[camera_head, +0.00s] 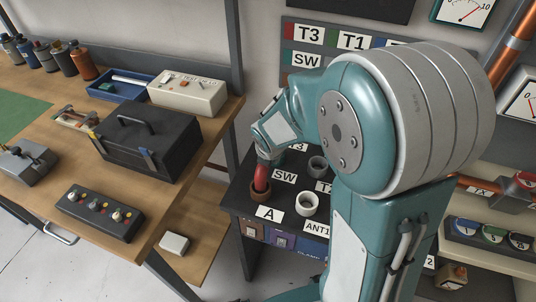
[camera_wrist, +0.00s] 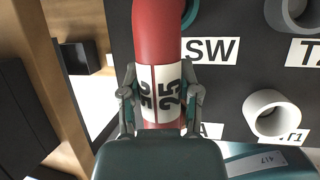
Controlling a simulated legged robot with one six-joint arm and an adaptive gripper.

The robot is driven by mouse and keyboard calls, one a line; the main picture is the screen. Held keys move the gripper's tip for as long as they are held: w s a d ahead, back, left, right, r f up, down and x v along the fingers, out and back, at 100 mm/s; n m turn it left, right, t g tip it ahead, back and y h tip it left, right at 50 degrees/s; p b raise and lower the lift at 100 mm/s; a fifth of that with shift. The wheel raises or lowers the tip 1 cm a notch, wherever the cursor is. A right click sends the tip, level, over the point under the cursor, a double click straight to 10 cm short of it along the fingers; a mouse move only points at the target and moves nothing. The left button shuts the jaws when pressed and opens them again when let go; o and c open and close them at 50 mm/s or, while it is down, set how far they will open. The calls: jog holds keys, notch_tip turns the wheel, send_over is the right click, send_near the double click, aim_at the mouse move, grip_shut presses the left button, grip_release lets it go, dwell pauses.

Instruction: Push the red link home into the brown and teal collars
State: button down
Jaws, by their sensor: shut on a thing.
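The red link (camera_wrist: 158,35) is a thick curved tube with a white band numbered 25. My gripper (camera_wrist: 160,100) is shut on it at the band, one finger on each side. In the head view, the link (camera_head: 262,177) stands with its lower end at the brown collar (camera_head: 260,192), behind the A label; how deep it sits I cannot tell. The teal collar (camera_wrist: 191,12) shows partly beside the link's far bend, near the SW label; the link hides the rest. The teal collar is hidden in the head view, and the brown collar is hidden in the wrist view.
A white collar (camera_head: 307,204) by the ANT1 label and a grey collar (camera_head: 317,165) stand on the same dark panel (camera_head: 240,195). A wooden bench (camera_head: 150,225) with a black case (camera_head: 146,145) and a control box (camera_head: 100,212) is at left.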

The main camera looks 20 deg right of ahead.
jog(key=shift+f, duration=0.2)
jog(key=shift+c, duration=1.2)
grip_release()
jog(key=v, duration=1.2)
jog(key=shift+w, duration=0.1)
jog(key=s+r+m, duration=0.3)
jog(key=s+m, duration=0.5)
jog(key=m, duration=0.6)
jog(key=s+r+m+y, duration=0.1)
jog(key=s+r+m, duration=0.3)
jog(key=s+m, duration=0.4)
jog(key=d+m, duration=0.1)
jog(key=m, duration=0.5)
jog(key=shift+t, duration=0.3)
